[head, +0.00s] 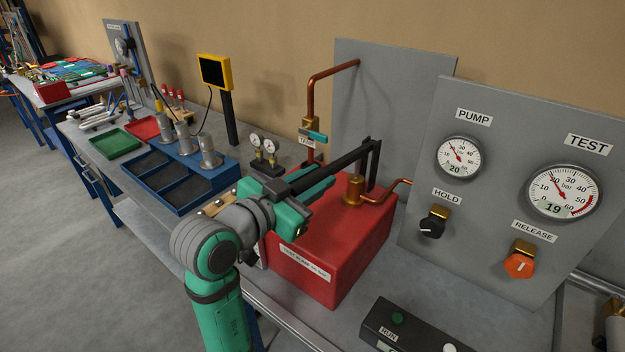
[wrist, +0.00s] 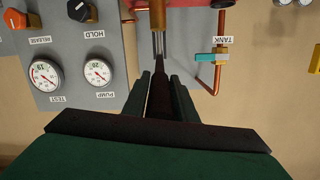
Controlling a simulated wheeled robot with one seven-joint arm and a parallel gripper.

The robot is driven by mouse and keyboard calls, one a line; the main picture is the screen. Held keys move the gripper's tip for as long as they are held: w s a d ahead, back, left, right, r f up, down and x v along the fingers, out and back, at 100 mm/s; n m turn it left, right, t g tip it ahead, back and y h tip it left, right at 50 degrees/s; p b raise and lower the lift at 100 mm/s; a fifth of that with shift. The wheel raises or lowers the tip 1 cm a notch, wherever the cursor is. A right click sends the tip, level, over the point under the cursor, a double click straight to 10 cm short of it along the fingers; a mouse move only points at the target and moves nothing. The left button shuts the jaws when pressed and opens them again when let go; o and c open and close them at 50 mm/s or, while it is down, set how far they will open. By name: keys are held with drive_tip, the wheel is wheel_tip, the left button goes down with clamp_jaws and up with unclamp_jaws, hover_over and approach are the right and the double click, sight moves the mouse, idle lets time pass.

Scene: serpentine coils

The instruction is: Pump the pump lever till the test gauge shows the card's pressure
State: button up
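The red pump box (head: 330,245) stands on the bench. Its black pump lever (head: 352,157) slopes from an upright link down to my gripper (head: 308,190). In the wrist view the lever (wrist: 160,92) runs between my gripper's two fingers (wrist: 160,98), which appear closed against it. The test gauge (head: 564,192) reads 19 bar. The pump gauge (head: 459,157) reads 20. Both gauges also show upside down in the wrist view. A white label (head: 304,264) on the box front is too small to read surely; I cannot make out a separate pressure card.
The black HOLD knob (head: 432,222) and orange RELEASE knob (head: 519,264) sit on the grey panel (head: 490,115). A copper pipe with a TANK valve (head: 312,135) rises behind the pump. A dark RUN box (head: 410,330) lies in front. A blue tray (head: 177,180) stands left.

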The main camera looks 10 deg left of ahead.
drive_tip(key=shift+o, duration=1.4)
drive_tip(key=v, duration=1.1)
drive_tip(key=shift+d, duration=0.1)
